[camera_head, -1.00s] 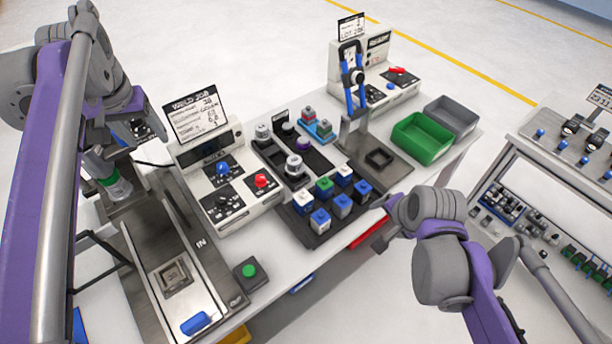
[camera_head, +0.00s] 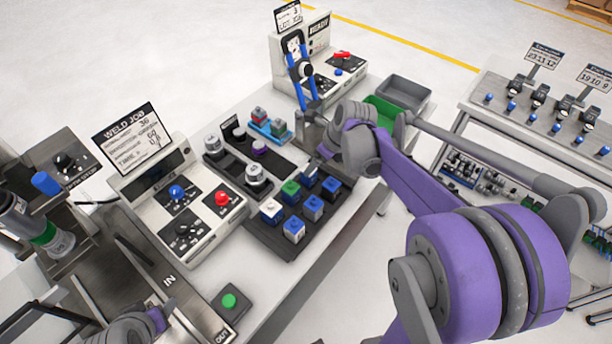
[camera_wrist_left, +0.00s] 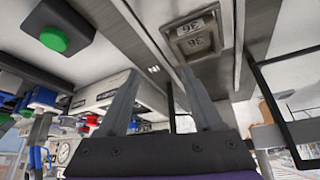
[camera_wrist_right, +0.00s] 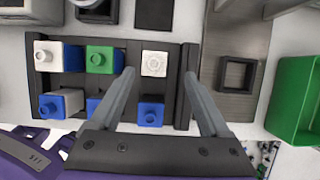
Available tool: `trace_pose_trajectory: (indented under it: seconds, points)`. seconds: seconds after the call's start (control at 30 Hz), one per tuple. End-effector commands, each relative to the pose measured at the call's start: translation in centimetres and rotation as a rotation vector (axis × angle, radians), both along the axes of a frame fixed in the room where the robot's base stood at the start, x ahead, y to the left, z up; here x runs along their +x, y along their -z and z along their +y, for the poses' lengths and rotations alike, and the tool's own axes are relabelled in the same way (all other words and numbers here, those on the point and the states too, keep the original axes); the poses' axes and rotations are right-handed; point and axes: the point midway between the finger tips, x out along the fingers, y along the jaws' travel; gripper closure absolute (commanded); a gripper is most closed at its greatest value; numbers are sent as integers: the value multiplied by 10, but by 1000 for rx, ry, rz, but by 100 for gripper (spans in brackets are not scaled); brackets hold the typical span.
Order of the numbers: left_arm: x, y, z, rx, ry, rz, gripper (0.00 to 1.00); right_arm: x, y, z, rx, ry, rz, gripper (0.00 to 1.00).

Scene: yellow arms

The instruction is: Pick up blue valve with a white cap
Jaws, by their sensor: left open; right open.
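A black tray (camera_head: 279,246) on the bench holds several small square valves in two rows. In the right wrist view, one valve in the far row has a plain white cap (camera_wrist_right: 153,64); its body is hidden from above. My right gripper (camera_wrist_right: 160,60) is open above the tray, its fingers on either side of that white cap, with no visible grip. Left of it are a green-topped valve (camera_wrist_right: 100,58) and a white-faced blue valve (camera_wrist_right: 45,55). A blue-topped valve (camera_wrist_right: 150,110) is in the near row. My left gripper (camera_wrist_left: 158,75) is open and empty.
A square black fixture (camera_wrist_right: 237,73) and a green bin (camera_wrist_right: 295,100) lie right of the tray. A control panel (camera_head: 205,215) with red and blue knobs stands to its left. A green button box (camera_head: 229,302) sits near the front edge.

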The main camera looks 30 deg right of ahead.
Motion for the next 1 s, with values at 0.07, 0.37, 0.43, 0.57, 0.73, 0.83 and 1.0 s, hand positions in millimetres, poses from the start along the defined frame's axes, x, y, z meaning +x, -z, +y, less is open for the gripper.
trace_pose_trajectory:
  seconds: [0.07,0.37,0.43,0.57,0.73,0.83,1.0]
  points:
    - [-1,1,0,0,0,1,34,3,9,2,1,-1,0,20]
    - [1,-2,0,0,0,-1,34,11,37,13,-1,-4,0,20]
    - [1,-2,0,0,0,0,34,14,47,15,-2,-5,0,20]
    - [0,-1,0,0,0,0,34,18,59,17,-1,-3,0,20]
    - [0,-1,0,0,0,0,34,19,61,17,-1,-3,0,20]
    - [0,-1,0,0,0,0,34,19,61,17,-1,-3,0,22]
    - [0,-1,0,0,0,0,34,19,60,17,-1,-3,0,52]
